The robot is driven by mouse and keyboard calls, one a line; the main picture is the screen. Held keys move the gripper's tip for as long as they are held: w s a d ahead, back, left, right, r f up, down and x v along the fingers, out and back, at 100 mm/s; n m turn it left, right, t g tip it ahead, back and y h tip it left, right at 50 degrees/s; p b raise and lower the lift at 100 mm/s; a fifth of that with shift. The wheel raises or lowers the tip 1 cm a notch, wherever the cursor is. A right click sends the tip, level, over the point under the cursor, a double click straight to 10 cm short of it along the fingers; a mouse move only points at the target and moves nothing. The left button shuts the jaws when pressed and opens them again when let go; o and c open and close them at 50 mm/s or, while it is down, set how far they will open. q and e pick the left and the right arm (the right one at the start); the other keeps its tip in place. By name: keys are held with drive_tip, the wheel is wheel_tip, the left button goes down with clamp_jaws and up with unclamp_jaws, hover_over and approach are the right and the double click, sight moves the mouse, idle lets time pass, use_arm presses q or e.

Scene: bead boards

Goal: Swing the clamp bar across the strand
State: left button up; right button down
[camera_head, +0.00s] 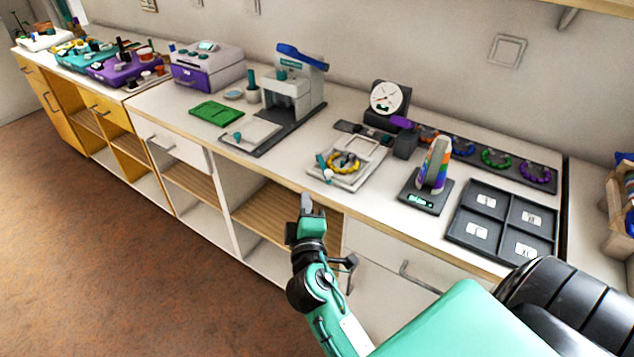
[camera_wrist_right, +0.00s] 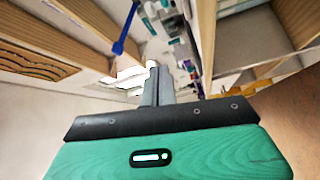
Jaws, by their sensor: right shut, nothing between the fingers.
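A yellow bead strand (camera_head: 345,162) lies in a ring on a pale board (camera_head: 352,181) near the counter's front edge. A small teal-handled part (camera_head: 323,164), which may be the clamp bar, stands at the board's left side; I cannot tell its exact angle to the strand. My right gripper (camera_head: 306,205) is shut and empty, in front of the counter and below the board, apart from it. Its closed fingers also show in the right wrist view (camera_wrist_right: 157,85). My left gripper is not in view.
A dark tray with compartments (camera_head: 486,243) and a rainbow-striped holder (camera_head: 436,165) stand right of the board. A dial scale (camera_head: 388,98) stands behind it. A grey press (camera_head: 293,88) stands to the left. Open shelves lie under the counter near my right gripper.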

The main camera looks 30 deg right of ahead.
use_arm(q)
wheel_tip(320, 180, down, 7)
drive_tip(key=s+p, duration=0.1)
drive_tip(key=p, duration=0.1)
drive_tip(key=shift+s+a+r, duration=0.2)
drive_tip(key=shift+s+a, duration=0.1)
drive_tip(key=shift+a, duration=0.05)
use_arm(e)
drive_tip(key=w+d, duration=0.5)
drive_tip(key=d, duration=0.2)
drive_tip(key=shift+w+d, duration=0.3)
drive_tip(key=shift+w, duration=0.05)
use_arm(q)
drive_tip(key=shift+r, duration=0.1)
use_arm(e)
drive_tip(key=shift+r, duration=0.1)
